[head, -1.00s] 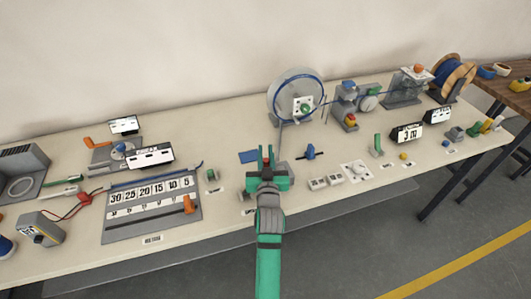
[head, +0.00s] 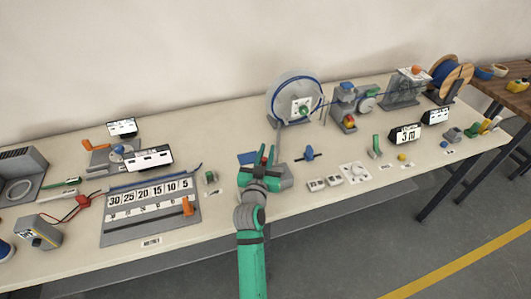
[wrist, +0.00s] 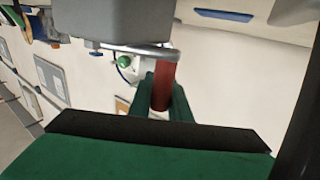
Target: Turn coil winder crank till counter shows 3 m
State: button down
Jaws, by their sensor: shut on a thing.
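The coil winder's large disc (head: 294,98), with blue cable around it and a green knob at its centre, stands at the back of the bench. My gripper (head: 268,155) is in front of and below it. In the wrist view my green fingers (wrist: 163,98) are shut around an upright red cylindrical handle (wrist: 163,84), seemingly the crank's. A bent metal bar (wrist: 140,49) runs by its top. The handle is mostly hidden by my gripper in the head view.
A grey guide unit (head: 347,98) and a wooden cable spool (head: 452,75) stand right of the disc, with blue cable running between. A length board (head: 150,232) lies at left. White sockets (head: 325,182) and small parts sit right of my gripper.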

jog(key=shift+f, duration=0.1)
jog(key=c, duration=1.6)
grip_release()
jog(key=shift+c, duration=0.2)
send_near(264, 163)
jog(key=w, duration=0.4)
jog(key=shift+d, duration=0.3)
jog(key=shift+w, duration=0.1)
jog(key=shift+d, duration=0.1)
